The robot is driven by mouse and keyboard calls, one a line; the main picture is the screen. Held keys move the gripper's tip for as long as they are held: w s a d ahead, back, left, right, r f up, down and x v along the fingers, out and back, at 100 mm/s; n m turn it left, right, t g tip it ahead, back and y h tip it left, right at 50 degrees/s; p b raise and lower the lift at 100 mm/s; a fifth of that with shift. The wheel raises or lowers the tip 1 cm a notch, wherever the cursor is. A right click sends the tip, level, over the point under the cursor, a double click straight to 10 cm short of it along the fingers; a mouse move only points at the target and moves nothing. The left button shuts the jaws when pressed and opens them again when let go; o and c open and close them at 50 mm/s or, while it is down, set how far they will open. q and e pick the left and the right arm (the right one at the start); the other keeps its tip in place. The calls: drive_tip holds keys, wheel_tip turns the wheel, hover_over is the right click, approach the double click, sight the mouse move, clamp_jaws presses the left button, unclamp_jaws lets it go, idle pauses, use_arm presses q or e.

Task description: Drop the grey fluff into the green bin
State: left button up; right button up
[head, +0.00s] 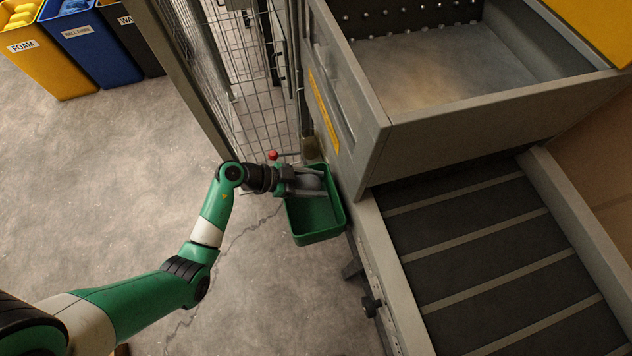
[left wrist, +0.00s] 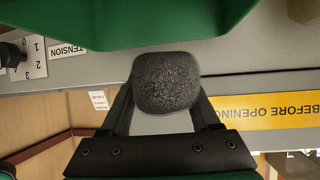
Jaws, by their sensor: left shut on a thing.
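The grey fluff (left wrist: 167,83) is a dark, rounded, speckled lump between the two fingers of my left gripper (left wrist: 165,105) in the left wrist view. The left gripper is shut on it. In the head view the left gripper (head: 310,183) reaches over the far part of the green bin (head: 318,222), and the fluff (head: 309,182) shows only as a small grey patch between the fingers. The bin is a small open tray beside the machine, and its visible floor is bare. Its green wall (left wrist: 130,22) fills the top of the left wrist view. My right gripper is not in view.
A grey machine with an open hopper (head: 440,65) and a slatted conveyor (head: 480,250) stands right of the bin. A wire mesh fence (head: 245,70) and a red knob (head: 273,155) are close behind the gripper. Yellow (head: 50,65) and blue (head: 100,50) bins stand far left. Floor at left is clear.

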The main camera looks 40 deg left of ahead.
use_arm(q)
drive_tip(key=o, duration=1.4)
drive_tip(key=p+v, duration=0.5)
drive_tip(key=v, duration=0.6)
drive_tip(key=shift+s+a+r, duration=0.1)
drive_tip(key=shift+s+a, duration=0.1)
drive_tip(key=shift+s, duration=0.05)
